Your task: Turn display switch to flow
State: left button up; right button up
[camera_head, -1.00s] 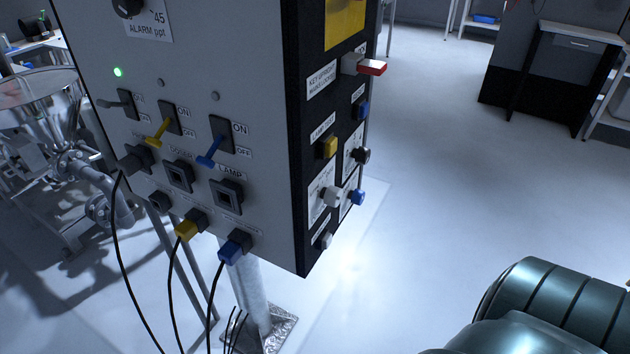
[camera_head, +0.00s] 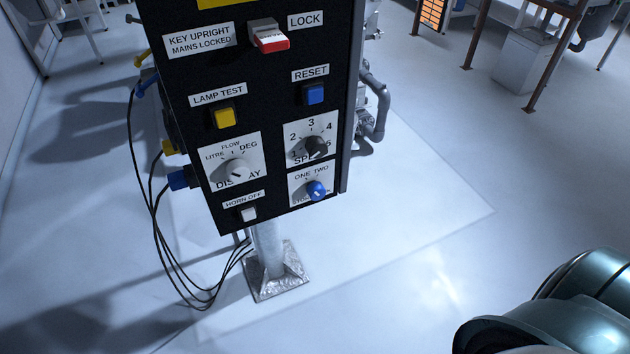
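The display switch (camera_head: 236,171) is a pale grey rotary knob on a white plate at the lower left of the black panel. Its plate carries LITRE, FLOW and DEG around the top and DISPLAY below, partly covered by the knob. FLOW is printed above the knob, LITRE to the left and DEG to the right. I cannot tell for sure which mark the knob points at. Neither gripper is in view; only a dark green part of my own body shows at the lower right.
The black panel (camera_head: 290,130) also has a red key lock (camera_head: 270,38), a yellow lamp test button (camera_head: 223,117), a blue reset button (camera_head: 314,94), a black speed knob (camera_head: 316,147), a blue knob (camera_head: 316,190) and a white horn-off button (camera_head: 248,214). Cables hang left.

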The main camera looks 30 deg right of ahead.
aim_at(238, 171)
jog(key=k+l, duration=0.15)
jog(key=l, duration=0.2)
jog(key=k+l, duration=0.15)
jog(key=l, duration=0.2)
jog(key=k+l, duration=0.15)
jog(key=l, duration=0.2)
jog(key=k+l, duration=0.15)
jog(key=l, duration=0.2)
